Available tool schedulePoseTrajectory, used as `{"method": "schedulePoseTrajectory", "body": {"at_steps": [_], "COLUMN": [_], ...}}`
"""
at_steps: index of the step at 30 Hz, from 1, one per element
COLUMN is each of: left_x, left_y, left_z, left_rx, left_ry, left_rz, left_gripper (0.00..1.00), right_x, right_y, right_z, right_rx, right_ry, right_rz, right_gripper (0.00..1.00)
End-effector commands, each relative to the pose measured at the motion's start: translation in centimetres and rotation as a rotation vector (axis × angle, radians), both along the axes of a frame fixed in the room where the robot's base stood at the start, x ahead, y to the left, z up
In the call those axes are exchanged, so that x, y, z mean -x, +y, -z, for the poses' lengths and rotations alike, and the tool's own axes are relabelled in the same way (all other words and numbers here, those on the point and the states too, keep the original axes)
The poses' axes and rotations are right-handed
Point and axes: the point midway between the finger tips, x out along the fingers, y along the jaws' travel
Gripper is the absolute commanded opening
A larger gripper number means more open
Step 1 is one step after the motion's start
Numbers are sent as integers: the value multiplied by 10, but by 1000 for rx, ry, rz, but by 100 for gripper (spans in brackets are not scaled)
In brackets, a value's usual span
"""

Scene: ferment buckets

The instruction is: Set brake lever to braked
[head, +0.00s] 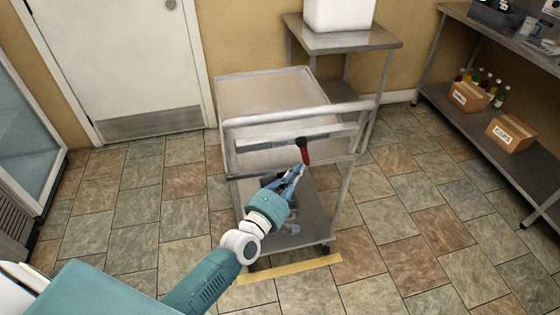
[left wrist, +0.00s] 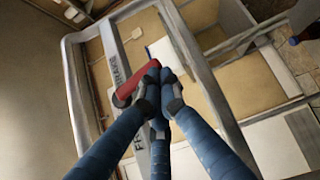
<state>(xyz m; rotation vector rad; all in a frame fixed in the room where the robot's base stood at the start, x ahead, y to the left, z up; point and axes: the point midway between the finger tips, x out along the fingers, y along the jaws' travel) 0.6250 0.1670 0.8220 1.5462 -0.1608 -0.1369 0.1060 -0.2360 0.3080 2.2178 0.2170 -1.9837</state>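The brake lever (head: 305,154) is a short red bar with a dark end, on the near side of a grey metal cart (head: 345,108). In the left wrist view the red lever (left wrist: 136,79) lies slantwise across a grey bar with lettering that reads like BRAKE. A second label below is partly hidden by my fingers. My left gripper (head: 297,170) is at the lever's lower part; in the left wrist view its fingertips (left wrist: 160,84) are drawn together against the lever's right end. I cannot tell whether the lever is between them. My right gripper is not in view.
A yellow floor strip (head: 290,269) lies in front of the cart. A steel table (head: 340,40) with a white container stands behind it. A shelf (head: 490,120) with cardboard boxes and bottles is at the right. Tiled floor is clear on both sides of the cart.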

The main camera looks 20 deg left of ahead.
Motion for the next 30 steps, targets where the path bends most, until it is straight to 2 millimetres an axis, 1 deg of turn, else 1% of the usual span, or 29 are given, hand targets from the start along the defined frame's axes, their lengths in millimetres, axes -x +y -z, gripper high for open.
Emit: {"method": "schedulePoseTrajectory", "body": {"at_steps": [6, 8, 13, 21, 23, 26, 30], "left_x": [-7, -8, -10, -8, -5, 8, 38], "left_y": [-10, -12, -15, -14, -13, -10, -6], "left_z": [1, 2, 2, 2, 3, 3, 4], "left_rx": [1, 1, 2, 0, 0, 0, -2], "left_ry": [0, 0, 0, 1, 1, 2, 4], "left_rz": [2, 2, 2, 1, 1, 1, 2], "left_gripper": [0, 0, 0, 0, 0, 0, 0], "right_x": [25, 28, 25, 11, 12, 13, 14], "right_y": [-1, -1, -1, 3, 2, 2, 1], "right_z": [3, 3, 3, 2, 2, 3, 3], "right_rx": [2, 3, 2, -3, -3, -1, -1], "right_ry": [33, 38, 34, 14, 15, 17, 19], "right_rz": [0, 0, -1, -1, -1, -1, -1], "right_gripper": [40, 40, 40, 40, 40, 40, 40]}}
